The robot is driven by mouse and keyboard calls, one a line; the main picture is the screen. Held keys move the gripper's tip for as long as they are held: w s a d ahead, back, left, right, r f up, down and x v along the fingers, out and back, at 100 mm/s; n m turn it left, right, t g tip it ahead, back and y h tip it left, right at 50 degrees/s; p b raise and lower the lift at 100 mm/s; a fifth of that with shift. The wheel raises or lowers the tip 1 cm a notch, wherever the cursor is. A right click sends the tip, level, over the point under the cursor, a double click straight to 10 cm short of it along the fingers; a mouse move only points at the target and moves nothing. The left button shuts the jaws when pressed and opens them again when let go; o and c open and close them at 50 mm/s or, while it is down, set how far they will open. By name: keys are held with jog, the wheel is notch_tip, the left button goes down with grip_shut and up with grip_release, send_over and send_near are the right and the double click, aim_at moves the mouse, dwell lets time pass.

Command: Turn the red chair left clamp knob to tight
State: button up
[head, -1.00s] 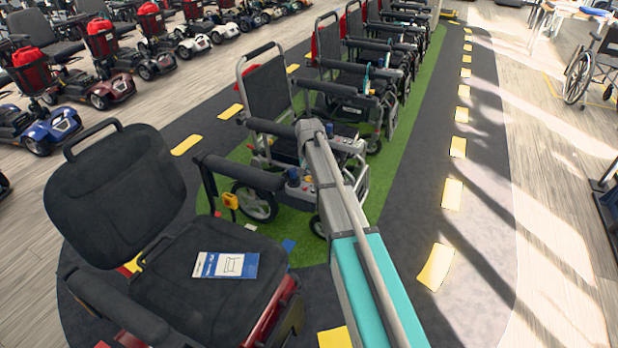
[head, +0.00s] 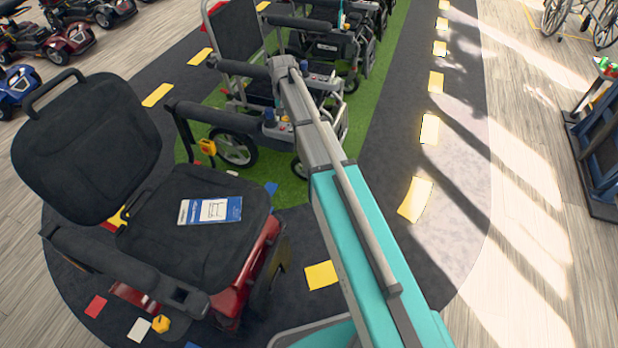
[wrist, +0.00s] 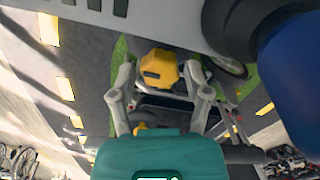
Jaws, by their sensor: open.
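The red chair has a black seat (head: 185,245), a black backrest and red base panels. Contact with the fingers cannot be told, and I cannot surely match this knob to one in the head view. My gripper is not clear in the head view.
A grey wheelchair (head: 235,35) stands on the green strip behind the red chair, with more in a row beyond. A blue and white leaflet (head: 210,210) lies on the seat. Scooters (head: 65,40) stand at upper left. The dark path with yellow dashes at right is clear.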

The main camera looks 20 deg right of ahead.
aim_at(286, 118)
jog(key=n, duration=1)
notch_tip(286, 118, up, 14)
jog(key=p, duration=1.4)
jog(key=s+f+m+b, duration=0.2)
jog(key=s+f+b, duration=0.2)
jog(key=s, duration=0.6)
jog(key=s+f+m+b, duration=0.2)
jog(key=s+f+b, duration=0.3)
jog(key=s, duration=0.5)
jog(key=s+f+m+b, duration=0.2)
jog(key=s+f+b, duration=0.3)
jog(key=s, duration=0.5)
jog(key=shift+s+m, duration=0.3)
jog(key=shift+s, duration=0.1)
notch_tip(286, 118, up, 20)
jog(key=p, duration=1.9)
jog(key=shift+f, duration=0.2)
